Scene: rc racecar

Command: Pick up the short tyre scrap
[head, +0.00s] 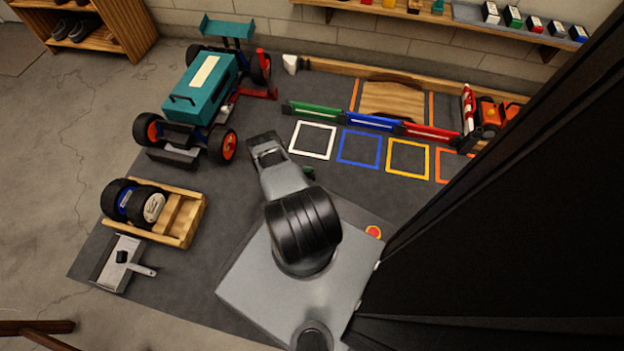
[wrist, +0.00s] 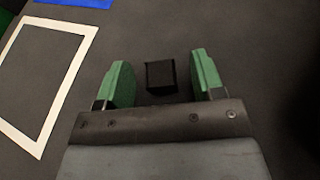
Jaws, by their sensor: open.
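The short tyre scrap (wrist: 161,77) is a small black block lying on the dark mat in the wrist view. My gripper (wrist: 159,68) has two green fingers spread apart, one on each side of the scrap. A gap of mat shows between the scrap and each finger. In the head view, a bit of a green finger of my gripper (head: 309,173) shows just below the white square; my arm hides most of the gripper. I cannot make out the scrap there.
A white outlined square (wrist: 45,82) lies left of the fingers, with a blue outline (wrist: 75,2) beyond. In the head view, a teal racecar (head: 200,85) stands upper left, a wooden tray (head: 180,217) with wheels and a dustpan (head: 118,263) lower left. The mat around the scrap is clear.

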